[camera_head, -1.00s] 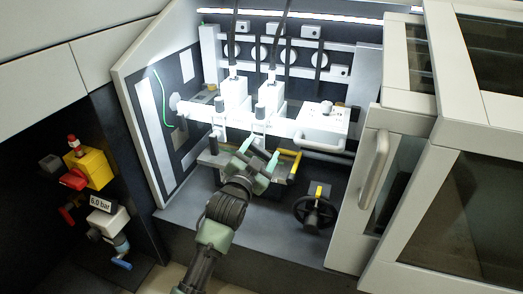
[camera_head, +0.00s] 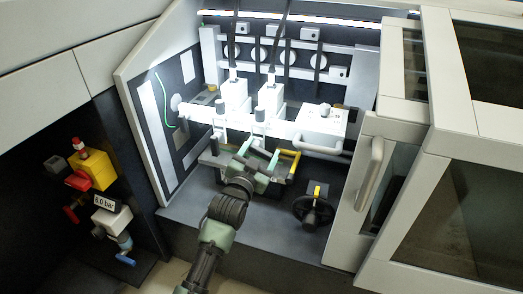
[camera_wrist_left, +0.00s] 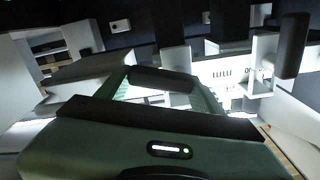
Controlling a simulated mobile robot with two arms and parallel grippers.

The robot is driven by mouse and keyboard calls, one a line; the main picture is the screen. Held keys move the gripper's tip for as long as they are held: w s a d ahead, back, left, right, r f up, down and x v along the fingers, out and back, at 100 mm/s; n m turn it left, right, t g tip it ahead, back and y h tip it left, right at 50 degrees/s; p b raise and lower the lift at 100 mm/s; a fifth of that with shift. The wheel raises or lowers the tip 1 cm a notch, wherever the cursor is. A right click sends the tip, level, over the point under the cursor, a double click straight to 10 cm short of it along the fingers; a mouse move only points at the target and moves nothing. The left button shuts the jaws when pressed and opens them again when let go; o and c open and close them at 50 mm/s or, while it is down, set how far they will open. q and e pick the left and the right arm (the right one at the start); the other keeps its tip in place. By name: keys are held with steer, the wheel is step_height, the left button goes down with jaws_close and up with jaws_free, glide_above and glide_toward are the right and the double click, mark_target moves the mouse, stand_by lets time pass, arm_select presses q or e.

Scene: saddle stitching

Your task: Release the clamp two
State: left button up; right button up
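Two white stitching heads (camera_head: 233,92) stand side by side in the machine bay, the right one (camera_head: 268,98) nearer the middle. A small grey clamp handle (camera_head: 220,104) is at the left head and another (camera_head: 259,114) at the right head. My left gripper (camera_head: 260,151) is just below the right handle, its green fingers spread apart. In the left wrist view, a dark rounded bar (camera_wrist_left: 163,79) shows between the finger ends; I cannot tell whether they touch it. Another dark handle (camera_wrist_left: 291,45) is at the right there. My right gripper is not in view.
A yellow handle (camera_head: 291,164) is close right of my left gripper. A black handwheel (camera_head: 313,211) sits lower right, and a white box (camera_head: 320,128) above. The open door with its grey handle (camera_head: 371,171) bounds the right. A yellow valve (camera_head: 93,170) is outside left.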

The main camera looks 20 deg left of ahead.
arm_select(q)
steer(key=o, duration=0.4)
steer(key=shift+c, duration=0.2)
steer(key=shift+s, duration=0.15)
steer(key=s+p, duration=0.1)
steer(key=s, duration=0.6)
steer(key=shift+s+a, duration=0.15)
steer(key=shift+s, duration=0.15)
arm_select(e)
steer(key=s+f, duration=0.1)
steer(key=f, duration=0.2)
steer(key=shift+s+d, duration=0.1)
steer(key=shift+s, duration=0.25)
